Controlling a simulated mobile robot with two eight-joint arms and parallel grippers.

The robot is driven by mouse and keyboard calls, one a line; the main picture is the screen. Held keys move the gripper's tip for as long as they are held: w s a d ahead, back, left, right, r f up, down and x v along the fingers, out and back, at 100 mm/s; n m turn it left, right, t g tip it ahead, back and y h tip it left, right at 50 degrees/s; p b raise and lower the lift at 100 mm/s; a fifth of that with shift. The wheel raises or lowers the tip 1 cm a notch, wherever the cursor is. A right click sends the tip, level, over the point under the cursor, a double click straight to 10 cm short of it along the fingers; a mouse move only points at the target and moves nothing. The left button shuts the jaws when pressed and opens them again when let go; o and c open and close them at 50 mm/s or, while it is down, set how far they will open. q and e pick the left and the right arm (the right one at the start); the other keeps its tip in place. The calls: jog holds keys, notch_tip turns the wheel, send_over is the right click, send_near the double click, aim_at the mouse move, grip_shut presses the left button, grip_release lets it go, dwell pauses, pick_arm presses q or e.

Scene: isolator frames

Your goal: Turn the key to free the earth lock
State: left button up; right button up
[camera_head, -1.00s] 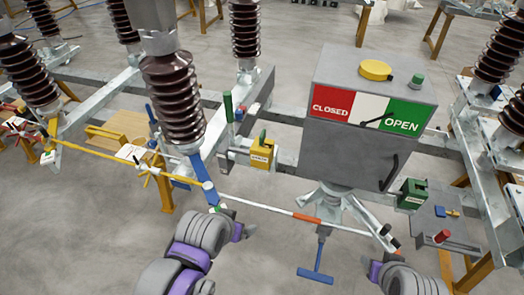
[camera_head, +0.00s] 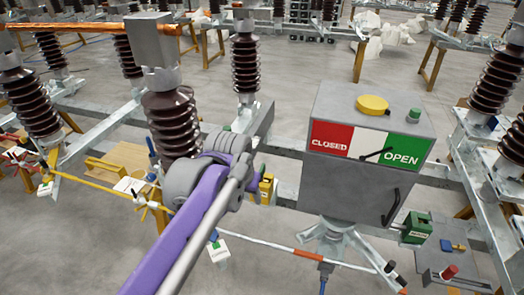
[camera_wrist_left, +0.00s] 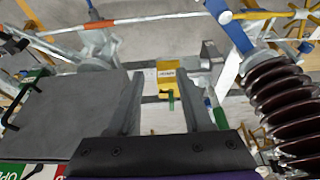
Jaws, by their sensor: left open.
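The yellow lock box (camera_head: 267,188) sits left of the grey cabinet and is partly hidden by my left gripper in the head view. In the left wrist view the yellow box (camera_wrist_left: 171,74) shows between the fingers, with a green key-like handle (camera_wrist_left: 171,99) on it. My left gripper (camera_wrist_left: 165,78) is open and empty, its two dark fingers on either side of the box in the picture. I cannot tell how far the fingertips are from the handle. A green lock box (camera_head: 417,228) sits right of the cabinet. My right gripper is out of view.
The grey cabinet (camera_head: 345,185) with its CLOSED/OPEN plate and black handle stands close to the right of the left gripper. A brown ribbed insulator (camera_head: 172,120) stands close to the left. A white-and-orange rod (camera_head: 290,250) crosses below.

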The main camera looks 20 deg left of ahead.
pick_arm(q)
jog(key=w+r+g, duration=0.2)
jog(key=w+r, duration=0.1)
jog(key=w, duration=0.7)
jog(key=g+b, duration=0.1)
jog(key=g, duration=0.1)
send_over(262, 167)
jog(key=shift+s+f, duration=0.4)
jog(key=shift+s, duration=0.05)
jog(key=shift+w+f, duration=0.15)
jog(key=shift+w, duration=0.1)
jog(key=shift+w+f, duration=0.2)
jog(key=shift+f, duration=0.1)
jog(key=f+b, duration=0.4)
jog(key=f, duration=0.5)
jog(key=shift+s+f+b, duration=0.15)
jog(key=shift+s+b, duration=0.05)
jog(key=shift+b, duration=0.2)
jog(key=shift+w+f, duration=0.2)
jog(key=shift+f, duration=0.25)
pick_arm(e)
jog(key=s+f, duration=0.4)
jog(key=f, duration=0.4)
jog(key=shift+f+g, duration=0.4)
pick_arm(q)
jog(key=shift+r, duration=0.1)
grip_shut()
